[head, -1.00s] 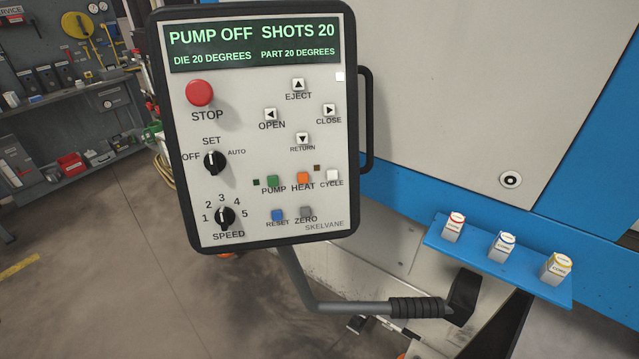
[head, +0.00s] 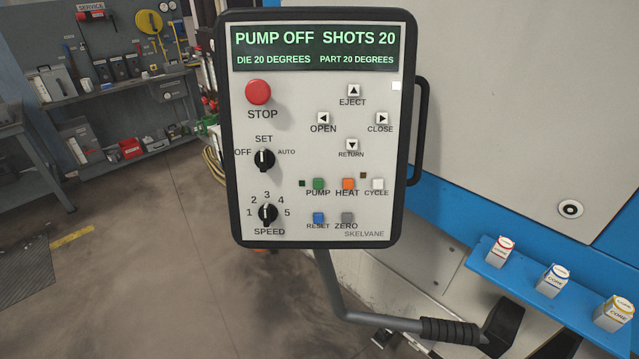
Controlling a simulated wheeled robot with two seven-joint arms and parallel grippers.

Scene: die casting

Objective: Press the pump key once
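The pump key (head: 318,184) is a small green square key on the control panel (head: 300,140), with the word PUMP under it. A small dark green lamp (head: 302,183) sits just to its left and looks unlit. The panel display (head: 316,48) reads PUMP OFF, SHOTS 20, DIE 20 DEGREES and PART 20 DEGREES. The orange heat key (head: 348,184) is just to the right of the pump key. The blue reset key (head: 319,218) is below it.
The panel stands on a bent arm with a black grip (head: 450,331). A red stop button (head: 258,92) is at its upper left. A blue shelf (head: 520,283) with three small boxes is at the lower right.

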